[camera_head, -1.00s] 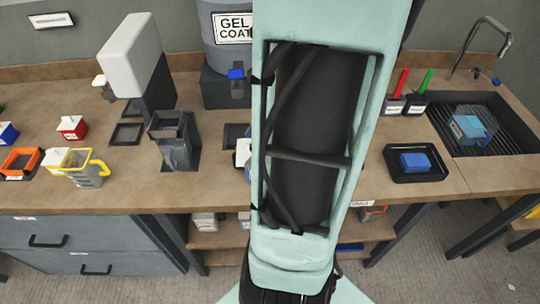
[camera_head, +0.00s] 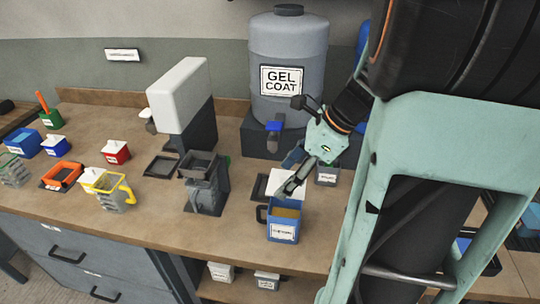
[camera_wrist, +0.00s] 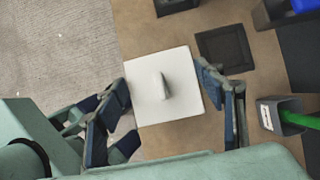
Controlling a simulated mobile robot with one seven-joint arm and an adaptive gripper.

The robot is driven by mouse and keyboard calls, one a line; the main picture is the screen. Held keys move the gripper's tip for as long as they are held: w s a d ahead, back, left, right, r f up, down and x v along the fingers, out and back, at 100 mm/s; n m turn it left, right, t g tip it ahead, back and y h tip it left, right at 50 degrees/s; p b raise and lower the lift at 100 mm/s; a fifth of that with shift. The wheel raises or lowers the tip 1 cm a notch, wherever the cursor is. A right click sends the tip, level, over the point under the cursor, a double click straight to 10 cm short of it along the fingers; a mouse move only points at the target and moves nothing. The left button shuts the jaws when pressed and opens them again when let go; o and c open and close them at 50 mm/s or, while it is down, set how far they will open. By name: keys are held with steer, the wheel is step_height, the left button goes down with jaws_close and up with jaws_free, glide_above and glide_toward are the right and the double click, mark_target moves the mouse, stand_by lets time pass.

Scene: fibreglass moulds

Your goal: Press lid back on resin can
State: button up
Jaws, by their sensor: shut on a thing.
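The lid is a white square plate with a small upright knob, seen from above in the wrist view (camera_wrist: 150,95). My gripper (camera_wrist: 165,84) has a finger on either side of it and is shut on it. In the head view my gripper (camera_head: 292,183) and the white lid (camera_head: 277,181) are just above and behind the resin can (camera_head: 283,233). The can is blue and square, with a dark handle on its left and a white label. Its tan inside shows at the top, so the lid is apart from it. The wrist view does not show the can clearly.
A grey gel coat drum (camera_head: 288,60) stands behind, with a blue tap (camera_head: 274,130). A grey holder (camera_head: 203,190) is left of the can, and a yellow-handled jug (camera_head: 107,190) is further left. My arm hides the right side of the bench.

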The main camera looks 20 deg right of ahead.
steer(key=shift+f+b, duration=2.15)
steer(key=shift+f, duration=0.1)
steer(key=shift+f+b, duration=0.4)
steer(key=shift+f, duration=0.45)
steer(key=shift+r+p, duration=0.1)
steer(key=shift+p, duration=0.35)
steer(key=shift+f+p, duration=0.25)
steer(key=shift+p, duration=0.05)
stand_by(0.4)
steer(key=o, duration=1.5)
steer(key=shift+c, duration=0.2)
